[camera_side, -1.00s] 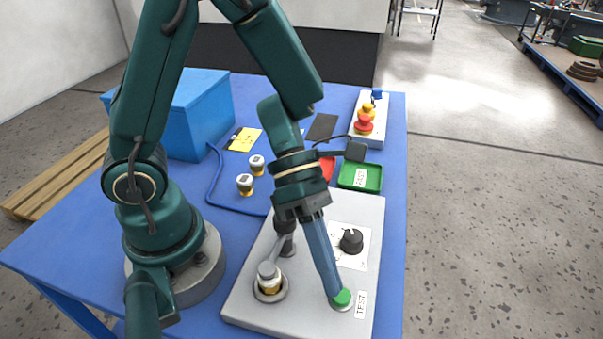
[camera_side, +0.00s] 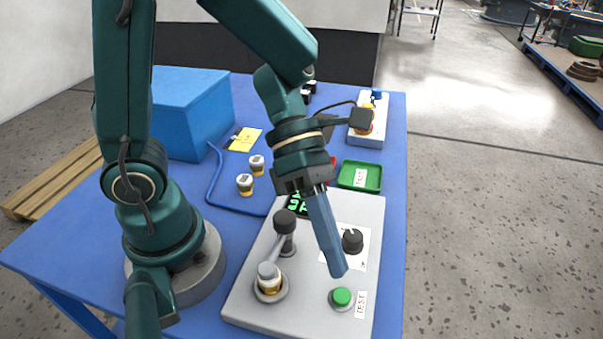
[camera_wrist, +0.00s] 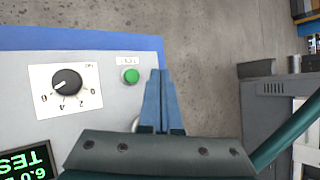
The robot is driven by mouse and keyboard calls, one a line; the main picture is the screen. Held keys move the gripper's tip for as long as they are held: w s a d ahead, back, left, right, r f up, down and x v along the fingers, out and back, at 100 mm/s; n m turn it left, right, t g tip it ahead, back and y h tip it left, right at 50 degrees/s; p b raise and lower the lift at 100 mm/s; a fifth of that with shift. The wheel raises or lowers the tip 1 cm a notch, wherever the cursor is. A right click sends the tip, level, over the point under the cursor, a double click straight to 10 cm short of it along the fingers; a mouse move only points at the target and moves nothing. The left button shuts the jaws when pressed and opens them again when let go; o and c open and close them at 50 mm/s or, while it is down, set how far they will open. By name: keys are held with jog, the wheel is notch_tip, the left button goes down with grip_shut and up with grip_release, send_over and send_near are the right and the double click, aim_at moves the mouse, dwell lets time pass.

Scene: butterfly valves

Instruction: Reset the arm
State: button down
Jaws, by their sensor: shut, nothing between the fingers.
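My gripper (camera_side: 338,274) is shut and empty. Its blue fingers are tilted and stand above the grey panel (camera_side: 245,305), apart from the green button (camera_side: 342,296). In the wrist view the shut fingers (camera_wrist: 158,76) lie to the right of the green button (camera_wrist: 131,76). The black knob (camera_side: 352,240) is just right of the fingers on a white scale; it also shows in the wrist view (camera_wrist: 67,82). A lit display (camera_side: 297,203) with green characters is partly hidden behind my gripper, and in the wrist view (camera_wrist: 24,163) it reads TEST upside down with digits below.
A valve with a lever and black ball (camera_side: 285,222) is on the panel's left. Two small valves (camera_side: 245,183) stand on the blue table near a blue box (camera_side: 190,115). A green tray (camera_side: 360,176) and an emergency-stop box (camera_side: 367,138) are behind; a red tray is mostly hidden.

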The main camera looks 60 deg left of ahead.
jog(key=w+a+r+n+t, duration=0.2)
jog(key=w+r+n+t, duration=0.75)
jog(key=r+t, duration=0.2)
jog(key=w+a+r+n+t+y, duration=0.1)
jog(key=a+r+n+t+y, duration=0.1)
jog(key=a+n+y, duration=0.4)
jog(key=w+a+r+n+t+y, duration=0.2)
jog(key=a+r+n, duration=0.1)
jog(key=n, duration=0.5)
jog(key=s+a+f+n+g+y, duration=0.35)
jog(key=s+a+f+n, duration=0.2)
jog(key=n, duration=0.85)
jog(key=s+d+f+n+g+h, duration=0.2)
jog(key=s+d+f+n+g, duration=0.2)
jog(key=s+n, duration=0.4)
jog(key=shift+s+d+f+g, duration=0.2)
jog(key=shift+s+f+g, duration=0.3)
jog(key=shift+g, duration=0.5)
